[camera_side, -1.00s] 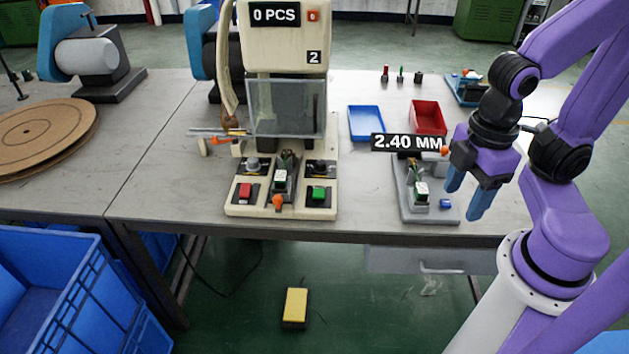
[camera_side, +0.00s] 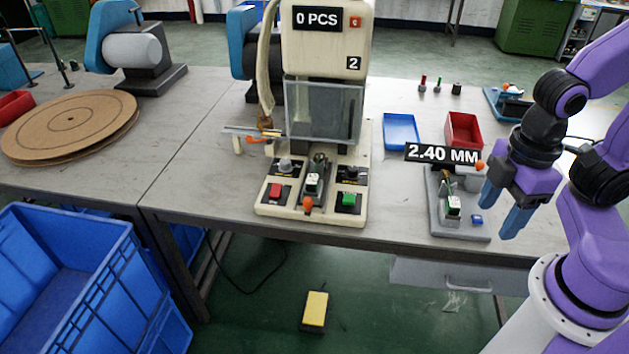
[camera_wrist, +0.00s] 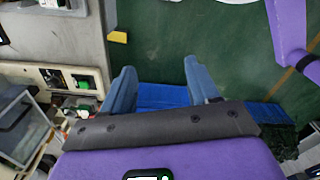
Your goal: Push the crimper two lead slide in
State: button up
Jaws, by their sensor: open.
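The cream crimper (camera_side: 325,90) marked 2 stands on the table, its display reading 0 PCS. Its lead slide (camera_side: 312,184) is a narrow carriage with a white-and-green block, between the red and green buttons. An orange knob (camera_side: 308,203) is at the slide's front end. My gripper (camera_side: 503,222) is open and empty, fingers pointing down, well right of the crimper, just right of the grey gauge stand (camera_side: 460,229). In the wrist view my gripper (camera_wrist: 160,85) shows two blue fingers spread apart. The crimper's front, with its green button (camera_wrist: 80,82), lies to their left; the slide is mostly hidden there.
The gauge's 2.40 MM display (camera_side: 443,153) stands between the crimper and my gripper. A blue tray (camera_side: 402,132) and a red bin (camera_side: 463,130) lie behind. A blue crate (camera_side: 68,262) and a yellow pedal (camera_side: 314,308) are on the floor. The table's front strip is clear.

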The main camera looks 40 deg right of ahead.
jog(key=shift+c, duration=0.7)
jog(key=m, duration=1.9)
send_over(308, 199)
notch_tip(308, 199, down, 4)
notch_tip(308, 199, down, 17)
jog(key=shift+f, duration=0.1)
grip_shut()
